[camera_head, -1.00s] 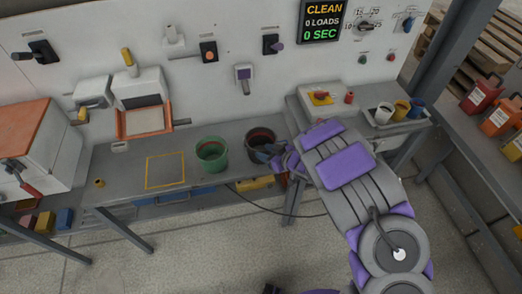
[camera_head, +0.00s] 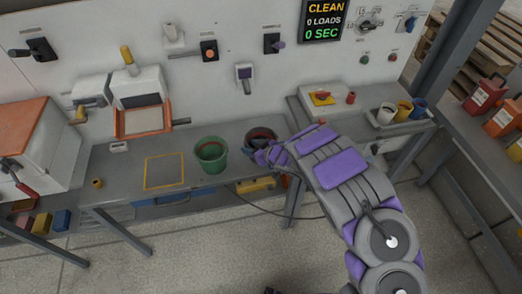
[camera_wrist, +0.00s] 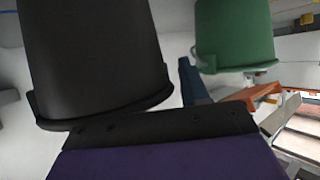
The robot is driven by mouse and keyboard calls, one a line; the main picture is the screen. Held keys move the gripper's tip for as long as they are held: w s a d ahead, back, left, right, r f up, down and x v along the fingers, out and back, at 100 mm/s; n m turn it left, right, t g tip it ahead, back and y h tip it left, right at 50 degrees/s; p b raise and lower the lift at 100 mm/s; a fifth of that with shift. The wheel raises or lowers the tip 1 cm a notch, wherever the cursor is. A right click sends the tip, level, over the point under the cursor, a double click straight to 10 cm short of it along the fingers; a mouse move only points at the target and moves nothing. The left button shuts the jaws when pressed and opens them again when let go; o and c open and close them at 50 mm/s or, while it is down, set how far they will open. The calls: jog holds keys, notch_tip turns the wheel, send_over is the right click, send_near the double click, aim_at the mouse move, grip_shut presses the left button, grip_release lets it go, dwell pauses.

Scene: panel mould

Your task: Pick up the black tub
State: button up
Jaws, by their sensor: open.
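The black tub (camera_head: 260,133) stands on the grey bench, right of the green tub (camera_head: 210,155). My gripper (camera_head: 264,156) is at the near side of the black tub and hides its lower part. In the wrist view the black tub (camera_wrist: 95,55) looms large at upper left, appearing upside down, with its rim just beyond a dark and purple part of my gripper (camera_wrist: 160,128). The jaws are open; whether they touch the tub or straddle its wall cannot be told. The green tub (camera_wrist: 235,35) shows at upper right there.
A yellow outlined square (camera_head: 164,171) on the bench left of the green tub is empty. A tray with small cups (camera_head: 403,110) stands on the right. The wall behind carries switches and a screen (camera_head: 323,20) reading CLEAN, 0 LOADS, 0 SEC.

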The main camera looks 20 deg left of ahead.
jog(key=shift+d, duration=0.1)
grip_shut()
jog(key=shift+r, duration=0.1)
dwell(0.6)
